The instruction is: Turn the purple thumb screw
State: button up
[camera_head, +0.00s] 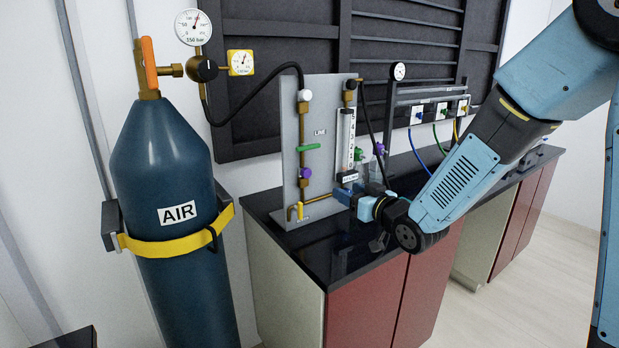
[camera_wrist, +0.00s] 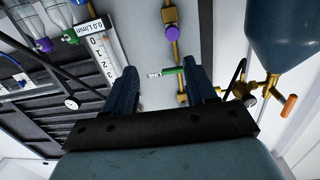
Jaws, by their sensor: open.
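A purple thumb screw (camera_head: 305,173) sits on the brass pipe of the upright grey panel (camera_head: 317,115), below a green lever (camera_head: 308,148). In the wrist view, which looks upside down, the purple thumb screw (camera_wrist: 172,33) shows beyond the fingertips, roughly between their lines. My gripper (camera_head: 345,193) is in front of the panel's lower right part, to the right of and lower than the screw in the head view. In the wrist view my gripper (camera_wrist: 162,76) is open, with nothing between its fingers. It appears apart from the screw.
A flow meter (camera_head: 346,140) stands on the panel close to my gripper. Another purple knob (camera_head: 379,148) is to its right. A blue AIR cylinder (camera_head: 165,170) stands left. The black bench top (camera_head: 330,255) is mostly clear in front.

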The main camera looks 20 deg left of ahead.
jog(key=a, duration=0.2)
jog(key=y, duration=0.1)
send_near(308, 174)
jog(key=x, duration=0.8)
jog(key=shift+c, duration=0.3)
